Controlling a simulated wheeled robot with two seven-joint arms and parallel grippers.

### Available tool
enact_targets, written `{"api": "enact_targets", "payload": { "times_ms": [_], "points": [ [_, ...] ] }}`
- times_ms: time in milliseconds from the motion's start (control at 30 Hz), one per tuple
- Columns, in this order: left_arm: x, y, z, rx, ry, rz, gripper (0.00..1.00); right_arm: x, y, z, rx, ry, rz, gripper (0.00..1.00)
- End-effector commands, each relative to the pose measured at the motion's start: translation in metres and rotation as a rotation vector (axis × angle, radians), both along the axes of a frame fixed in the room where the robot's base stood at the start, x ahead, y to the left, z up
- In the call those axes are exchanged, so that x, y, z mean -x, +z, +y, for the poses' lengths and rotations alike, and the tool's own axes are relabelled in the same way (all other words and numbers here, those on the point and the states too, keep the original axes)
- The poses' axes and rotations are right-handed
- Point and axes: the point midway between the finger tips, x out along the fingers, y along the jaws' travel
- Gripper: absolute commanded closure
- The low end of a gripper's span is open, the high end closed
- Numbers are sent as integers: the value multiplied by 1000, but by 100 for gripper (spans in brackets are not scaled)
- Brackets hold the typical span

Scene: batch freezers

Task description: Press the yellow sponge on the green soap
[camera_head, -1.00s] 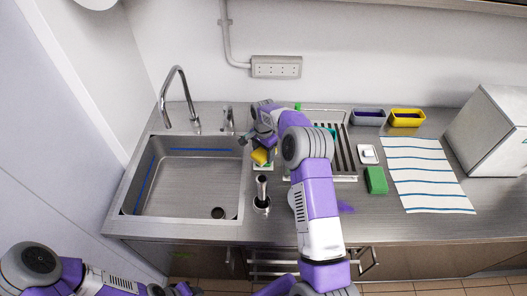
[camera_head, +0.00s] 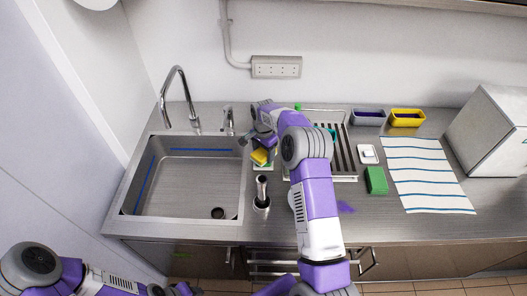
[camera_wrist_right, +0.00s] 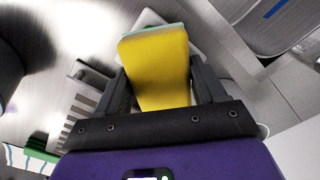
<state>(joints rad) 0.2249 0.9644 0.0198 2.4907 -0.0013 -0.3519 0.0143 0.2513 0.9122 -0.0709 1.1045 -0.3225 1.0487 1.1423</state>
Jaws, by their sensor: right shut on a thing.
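The yellow sponge (camera_head: 260,157) is held by my right gripper (camera_head: 257,146), just right of the sink. In the right wrist view, the sponge (camera_wrist_right: 158,68) sits between the two dark fingers, which are shut on it. A pale green edge (camera_wrist_right: 150,30), which looks like the green soap, shows past the sponge's far end, over a whitish dish. The sponge hides most of it, so I cannot tell whether they touch. My left gripper (camera_head: 176,290) shows only partly at the bottom edge, and its fingers are unclear.
The sink (camera_head: 190,185) with its faucet (camera_head: 178,95) is at left. A metal cylinder (camera_head: 262,195) stands in front of the sponge. A drying rack (camera_head: 345,150), a green block (camera_head: 376,180), a striped towel (camera_head: 425,175) and grey and yellow containers (camera_head: 407,118) are at right.

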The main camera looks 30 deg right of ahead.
Motion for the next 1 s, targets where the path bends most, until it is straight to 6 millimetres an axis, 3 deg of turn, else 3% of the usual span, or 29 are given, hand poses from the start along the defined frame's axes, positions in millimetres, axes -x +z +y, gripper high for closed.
{"api": "enact_targets", "payload": {
  "times_ms": [800, 1000],
  "points": [
    [0, 42, 0, 0, 0, 0, 57, -1, 67, 0, 1, 1, -3, 55],
    [0, 42, 0, 0, 0, 0, 57, -1, 69, 0, 1, 0, -2, 55]
  ]
}}
